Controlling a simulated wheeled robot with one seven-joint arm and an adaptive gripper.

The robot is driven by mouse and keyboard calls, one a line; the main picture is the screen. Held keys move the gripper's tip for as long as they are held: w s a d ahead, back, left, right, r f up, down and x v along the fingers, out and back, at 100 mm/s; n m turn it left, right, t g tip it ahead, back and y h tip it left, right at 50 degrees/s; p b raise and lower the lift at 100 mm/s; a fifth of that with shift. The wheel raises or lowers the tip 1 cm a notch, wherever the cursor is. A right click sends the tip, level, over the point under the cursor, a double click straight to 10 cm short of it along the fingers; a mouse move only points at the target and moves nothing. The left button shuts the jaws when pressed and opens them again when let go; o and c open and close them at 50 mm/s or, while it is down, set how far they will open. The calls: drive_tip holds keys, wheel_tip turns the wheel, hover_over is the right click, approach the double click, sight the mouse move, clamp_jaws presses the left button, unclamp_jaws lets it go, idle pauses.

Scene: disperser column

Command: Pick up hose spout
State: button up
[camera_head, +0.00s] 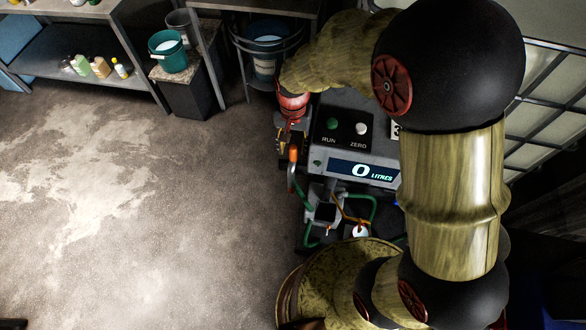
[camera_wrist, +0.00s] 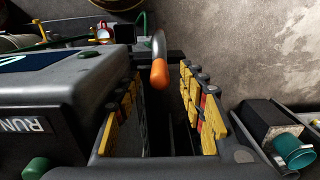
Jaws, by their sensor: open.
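The hose spout (camera_head: 292,156) has an orange tip and a grey curved pipe, and hangs at the left side of the dispenser. In the wrist view the spout (camera_wrist: 159,73) lies between the two fingers, near their far ends, with visible gaps on both sides. My gripper (camera_wrist: 163,105) is open, with yellow and red pads on its inner faces, and does not visibly touch the spout. In the head view my gripper (camera_head: 287,138) is just above the orange tip, partly hidden by my wrist.
The dispenser box (camera_head: 345,135) with RUN and ZERO buttons reads 0 litres and stands close beside my gripper. A green bucket (camera_head: 168,52) stands on a pedestal at the back. Shelves (camera_head: 85,75) hold several bottles. The floor (camera_head: 150,210) at left is clear.

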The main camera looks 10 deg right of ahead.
sight(293, 157)
wheel_tip(293, 157, down, 7)
drive_tip(key=shift+f+b, duration=0.2)
drive_tip(key=shift+b, duration=0.4)
drive_tip(key=shift+c, duration=0.9)
clamp_jaws()
drive_tip(key=shift+r, duration=0.1)
